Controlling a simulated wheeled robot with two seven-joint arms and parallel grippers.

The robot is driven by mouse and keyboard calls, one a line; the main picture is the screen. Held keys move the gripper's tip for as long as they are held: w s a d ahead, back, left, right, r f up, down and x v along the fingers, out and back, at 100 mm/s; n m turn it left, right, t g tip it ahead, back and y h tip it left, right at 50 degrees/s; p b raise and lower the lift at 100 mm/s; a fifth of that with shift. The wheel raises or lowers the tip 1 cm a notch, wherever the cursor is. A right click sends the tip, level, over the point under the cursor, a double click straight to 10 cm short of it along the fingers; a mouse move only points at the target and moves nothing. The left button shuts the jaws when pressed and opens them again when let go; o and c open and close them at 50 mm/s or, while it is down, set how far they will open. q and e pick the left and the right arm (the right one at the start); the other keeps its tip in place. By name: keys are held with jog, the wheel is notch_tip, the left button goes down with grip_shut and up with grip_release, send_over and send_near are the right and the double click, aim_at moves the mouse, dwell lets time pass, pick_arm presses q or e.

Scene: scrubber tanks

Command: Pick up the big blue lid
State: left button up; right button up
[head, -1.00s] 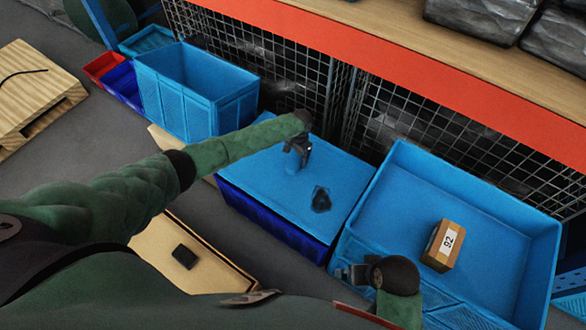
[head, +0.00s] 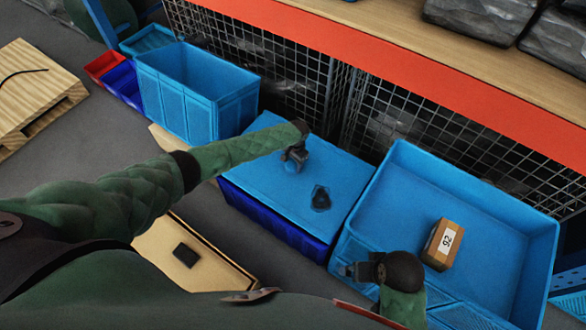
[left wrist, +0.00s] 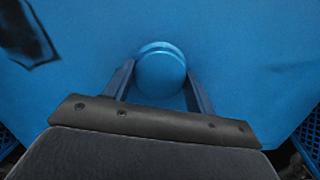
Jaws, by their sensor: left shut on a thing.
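The big blue lid (head: 262,185) lies flat on a dark blue crate (head: 270,221) in the middle of the head view. A dark patch or small dark thing (head: 321,198) shows on its top. My left gripper (head: 293,166) is over the lid, shut on its round blue knob, which shows between the fingers in the left wrist view (left wrist: 161,72). The lid's top also fills much of that view (left wrist: 245,55). I see no clear gap between lid and crate. My right gripper (head: 346,270) hangs by the near left edge of the large blue bin; its finger opening is unclear.
The large open blue bin (head: 500,215) at right holds a brown box (head: 443,244). A tall blue bin (head: 185,95) stands at left. Wire mesh (head: 285,75) and an orange shelf beam (head: 400,75) rise close behind. A tan box (head: 205,262) with a black item lies in front.

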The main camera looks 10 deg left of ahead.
pick_arm(q)
jog(key=shift+r, duration=0.1)
jog(key=shift+c, duration=0.7)
